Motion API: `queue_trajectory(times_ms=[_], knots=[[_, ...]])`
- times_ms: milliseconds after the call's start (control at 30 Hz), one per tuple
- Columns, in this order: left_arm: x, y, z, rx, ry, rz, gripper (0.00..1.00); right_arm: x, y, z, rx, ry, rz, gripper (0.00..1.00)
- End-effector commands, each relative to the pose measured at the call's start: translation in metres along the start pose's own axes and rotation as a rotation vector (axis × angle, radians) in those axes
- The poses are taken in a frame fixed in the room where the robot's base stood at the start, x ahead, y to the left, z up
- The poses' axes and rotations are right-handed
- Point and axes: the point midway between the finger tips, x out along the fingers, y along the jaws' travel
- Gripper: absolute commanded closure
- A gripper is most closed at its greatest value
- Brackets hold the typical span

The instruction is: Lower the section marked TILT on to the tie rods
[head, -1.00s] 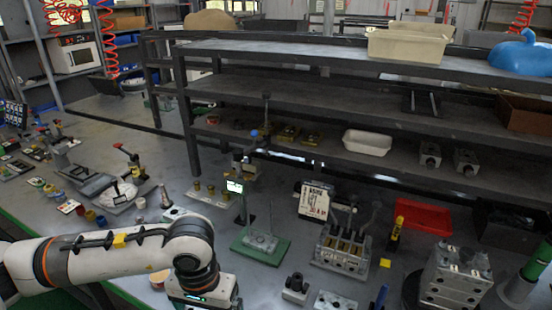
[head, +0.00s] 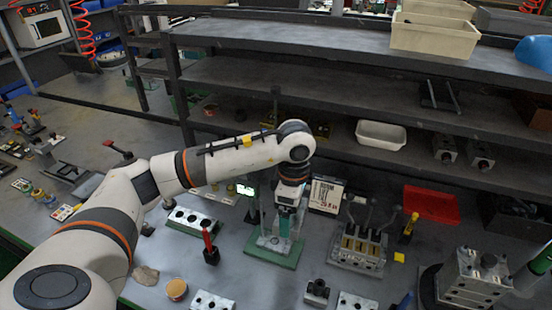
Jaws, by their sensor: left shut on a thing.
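My left gripper (head: 285,230) points down over the green-based stand (head: 258,251) in the middle of the bench. It is shut on a section, mostly hidden by the fingers; no TILT marking is readable. A thin upright rod (head: 262,205) shows just left of the gripper, and the stand's grey plate lies below it. I cannot tell whether the held section touches the rods or the plate. My right gripper is not in view.
A valve block with upright levers (head: 358,249) stands right of the stand, with a printed card (head: 326,193) behind. A red-handled tool (head: 209,245) and a holed block (head: 196,221) stand left. A dark shelf (head: 340,110) rises behind. A steel block (head: 474,276) stands at right.

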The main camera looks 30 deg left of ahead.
Motion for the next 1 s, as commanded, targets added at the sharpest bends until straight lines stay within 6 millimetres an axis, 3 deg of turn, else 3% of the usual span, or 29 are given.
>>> queue_trajectory(times_ms=[33, 300, 500, 700, 1000], knots=[[-0.014, -0.009, 0.005, -0.157, 0.002, 0.002, 0.41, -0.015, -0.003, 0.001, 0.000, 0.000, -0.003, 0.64], [-0.038, -0.046, 0.037, -0.987, -0.001, 0.002, 0.41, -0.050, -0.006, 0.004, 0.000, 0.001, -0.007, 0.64], [-0.044, -0.059, 0.054, -1.384, 0.000, 0.000, 0.41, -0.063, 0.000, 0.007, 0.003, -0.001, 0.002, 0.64], [-0.045, -0.063, 0.060, -1.523, 0.001, 0.000, 0.41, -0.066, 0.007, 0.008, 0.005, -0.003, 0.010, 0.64], [-0.044, -0.063, 0.060, -1.527, 0.002, -0.001, 0.41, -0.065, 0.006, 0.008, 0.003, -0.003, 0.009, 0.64]])
